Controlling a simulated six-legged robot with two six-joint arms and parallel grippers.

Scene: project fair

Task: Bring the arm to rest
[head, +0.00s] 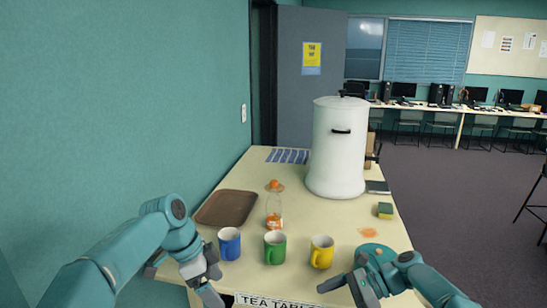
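My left gripper (212,282) is at the table's near left edge, just in front of and below the blue mug (230,244). Its fingers look apart, with nothing seen between them. My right gripper (346,288) is at the near right edge, in front of the yellow mug (321,252). Its fingers are apart and empty. A green mug (275,248) stands between the blue and yellow mugs. All three mugs stand upright on the table (297,225).
A large white urn (338,148) stands at the table's back right. A brown tray (227,208) lies at left, beside a small clear jar with orange contents (274,213). A sponge (385,210) and an orange spill (369,232) are at right. A teal wall (120,110) borders the left.

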